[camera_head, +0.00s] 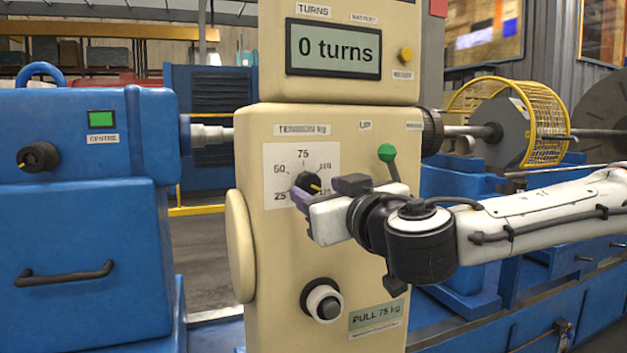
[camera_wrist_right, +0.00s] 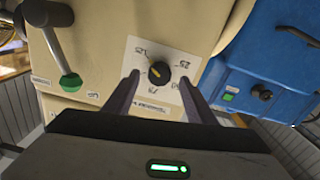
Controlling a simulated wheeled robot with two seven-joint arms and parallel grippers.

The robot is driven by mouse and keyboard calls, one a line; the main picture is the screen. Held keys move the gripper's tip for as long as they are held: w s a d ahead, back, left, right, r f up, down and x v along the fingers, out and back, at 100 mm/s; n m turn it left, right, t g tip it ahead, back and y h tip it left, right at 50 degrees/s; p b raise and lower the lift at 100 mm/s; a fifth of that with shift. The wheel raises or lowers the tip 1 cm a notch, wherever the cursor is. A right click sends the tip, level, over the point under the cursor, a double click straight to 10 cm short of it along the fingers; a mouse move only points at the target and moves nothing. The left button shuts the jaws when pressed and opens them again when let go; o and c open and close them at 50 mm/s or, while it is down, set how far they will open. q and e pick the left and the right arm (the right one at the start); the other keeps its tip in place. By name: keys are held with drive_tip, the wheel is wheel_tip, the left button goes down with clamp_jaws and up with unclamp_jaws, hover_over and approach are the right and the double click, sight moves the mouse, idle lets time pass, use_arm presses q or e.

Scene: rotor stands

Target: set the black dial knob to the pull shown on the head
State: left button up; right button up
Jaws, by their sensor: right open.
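The black dial knob (camera_head: 309,182) sits on a white scale plate (camera_head: 282,160) marked from 25 to 125 on the cream head (camera_head: 270,250). Its yellow pointer is toward the lower right, near 125. The knob also shows in the right wrist view (camera_wrist_right: 159,74), pointer toward the 125 side. A display (camera_head: 376,316) low on the head reads PULL 75 kg. My right gripper (camera_head: 325,192) is open, its fingers (camera_wrist_right: 159,84) on either side of the knob in the wrist view, with gaps showing. Whether the tips reach around it is unclear. My left gripper is out of view.
A green-knobbed lever (camera_head: 388,155) rises just right of the dial, close to my right gripper. A round white-and-black button (camera_head: 323,301) is below. A turns display (camera_head: 333,49) reads 0 turns. A blue housing (camera_head: 80,200) stands left; a yellow cage (camera_head: 515,120) is right.

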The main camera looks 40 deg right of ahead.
sight(312, 187)
drive_tip(key=shift+x, duration=1.75)
drive_tip(key=c, duration=1)
drive_tip(key=shift+c, duration=0.2)
